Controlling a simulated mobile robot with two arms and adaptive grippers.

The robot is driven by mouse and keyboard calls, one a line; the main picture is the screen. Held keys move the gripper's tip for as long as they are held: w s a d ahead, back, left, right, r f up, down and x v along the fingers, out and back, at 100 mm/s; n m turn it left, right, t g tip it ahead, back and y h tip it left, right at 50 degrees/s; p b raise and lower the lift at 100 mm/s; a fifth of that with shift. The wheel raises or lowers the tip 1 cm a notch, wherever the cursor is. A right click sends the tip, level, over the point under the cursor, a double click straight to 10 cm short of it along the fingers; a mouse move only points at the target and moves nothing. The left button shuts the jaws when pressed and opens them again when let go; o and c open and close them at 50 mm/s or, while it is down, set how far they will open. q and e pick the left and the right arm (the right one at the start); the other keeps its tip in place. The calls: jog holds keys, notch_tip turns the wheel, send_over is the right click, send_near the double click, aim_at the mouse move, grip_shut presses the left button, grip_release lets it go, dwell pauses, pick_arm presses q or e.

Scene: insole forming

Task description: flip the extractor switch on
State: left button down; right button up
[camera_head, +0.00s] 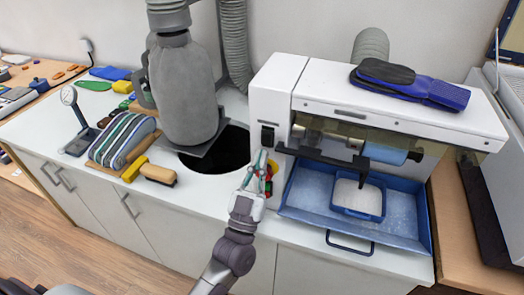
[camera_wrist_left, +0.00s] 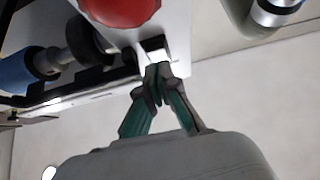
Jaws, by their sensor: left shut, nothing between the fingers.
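The white machine (camera_head: 275,90) stands on the counter. On its front left face is a small black switch-like part (camera_head: 267,135), which I cannot surely identify as the extractor switch. My left gripper (camera_head: 259,160) is shut and empty, its green-sided fingers reaching up to the face just below that part. In the left wrist view the fingertips (camera_wrist_left: 157,72) are together, close to a small bright square with a dark edge (camera_wrist_left: 153,48); I cannot tell whether they touch it. A red round button (camera_wrist_left: 118,6) is beside them. The switch's position is unclear. My right gripper is out of view.
A blue tray (camera_head: 300,205) with a smaller blue container sits under the machine to the right. Left are a dark round opening (camera_head: 228,160), a grey canister (camera_head: 183,90) with hose, and a brush (camera_head: 158,174). Insoles (camera_head: 410,85) lie on top of the machine.

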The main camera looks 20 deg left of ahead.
pick_arm(q)
jog(key=shift+w+f, duration=0.1)
jog(key=shift+w, duration=0.55)
jog(key=b, duration=0.2)
jog(key=shift+w+f+t+b, duration=0.3)
jog(key=shift+t, duration=0.1)
jog(key=shift+r+p, duration=0.2)
jog(key=shift+p, duration=0.2)
jog(key=shift+f, duration=0.1)
